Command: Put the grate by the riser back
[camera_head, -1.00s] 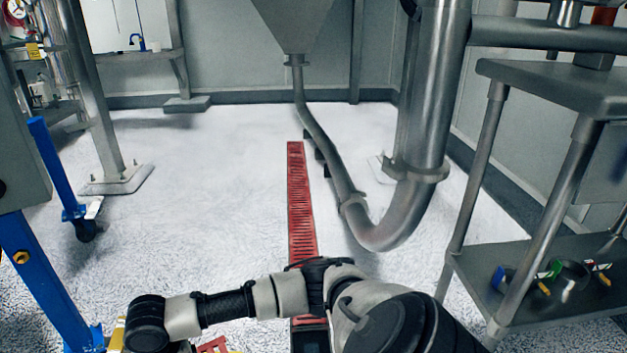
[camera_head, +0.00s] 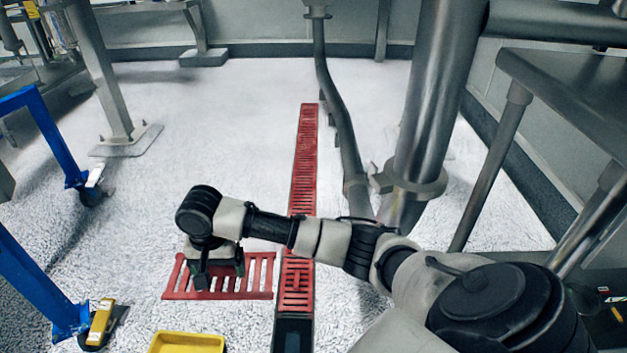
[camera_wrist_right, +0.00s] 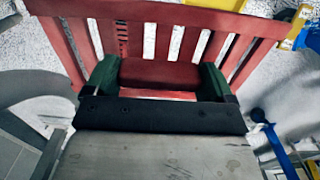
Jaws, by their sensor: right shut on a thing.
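A loose red slotted grate (camera_head: 262,276) is left of the floor channel, lying across it rather than along it. My right gripper (camera_head: 220,270) is shut on this grate from above. In the right wrist view the gripper (camera_wrist_right: 157,80) has its green-sided fingers around a red bar of the grate (camera_wrist_right: 85,45). I cannot tell whether the grate touches the floor. An uncovered dark stretch of channel (camera_head: 293,335) shows at the bottom of the head view. The riser, a thick steel pipe (camera_head: 432,110), stands right of the channel. My left gripper is not in view.
Red grates (camera_head: 304,150) cover the channel further back. A yellow container (camera_head: 187,343) is at the bottom edge, near the loose grate. A blue frame on casters (camera_head: 40,285) stands left. A steel table (camera_head: 570,95) is at the right. Floor beyond the gripper is clear.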

